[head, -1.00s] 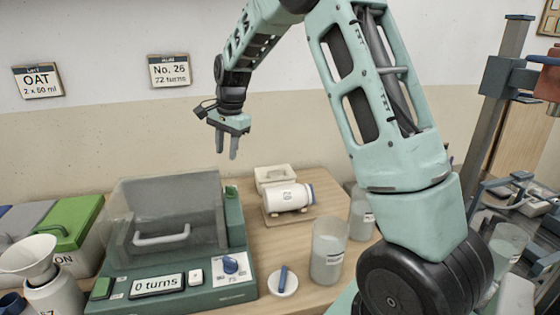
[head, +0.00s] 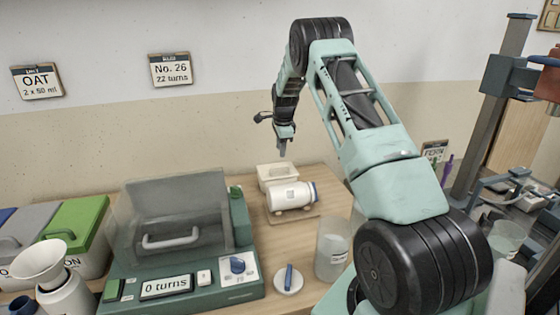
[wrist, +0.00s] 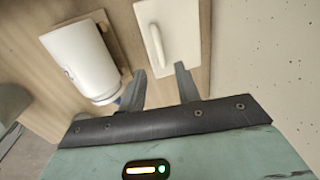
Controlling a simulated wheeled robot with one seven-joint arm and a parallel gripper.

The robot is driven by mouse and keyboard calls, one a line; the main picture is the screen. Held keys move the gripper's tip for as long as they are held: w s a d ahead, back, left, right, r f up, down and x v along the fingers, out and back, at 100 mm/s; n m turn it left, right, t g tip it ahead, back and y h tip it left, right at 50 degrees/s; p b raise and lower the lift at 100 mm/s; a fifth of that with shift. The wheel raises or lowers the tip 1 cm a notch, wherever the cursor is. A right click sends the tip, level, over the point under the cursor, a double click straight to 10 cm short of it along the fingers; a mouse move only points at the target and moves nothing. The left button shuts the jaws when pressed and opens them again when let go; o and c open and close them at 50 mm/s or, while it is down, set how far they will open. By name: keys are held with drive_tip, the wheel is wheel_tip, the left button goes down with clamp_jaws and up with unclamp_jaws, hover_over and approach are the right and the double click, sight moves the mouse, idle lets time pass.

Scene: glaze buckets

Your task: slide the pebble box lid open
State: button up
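The pebble box (head: 277,179) is a small cream box at the back of the bench, against the wall side. Its pale lid (wrist: 180,50) with a raised bar handle (wrist: 157,46) shows in the wrist view and looks closed over the box. My gripper (head: 283,150) hangs pointing down above the box in the head view. In the wrist view my gripper (wrist: 159,72) is open, its two fingers apart and empty, near the close end of the lid. I cannot tell whether a finger touches it.
A white jar (head: 284,197) with a blue cap lies on a wooden stand just in front of the box. A green machine (head: 190,285) with a clear cover stands left. A glass beaker (head: 332,250) and a white disc with a blue handle (head: 288,281) are nearer.

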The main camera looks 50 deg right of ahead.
sight(280, 167)
drive_tip(key=f, duration=0.2)
drive_tip(key=w+f, duration=0.1)
drive_tip(key=f, duration=0.1)
drive_tip(key=f+p, duration=0.1)
drive_tip(key=f, duration=0.2)
drive_tip(key=shift+w+d+f, duration=0.1)
drive_tip(key=shift+w+d, duration=0.05)
drive_tip(key=shift+d, duration=0.2)
clamp_jaws()
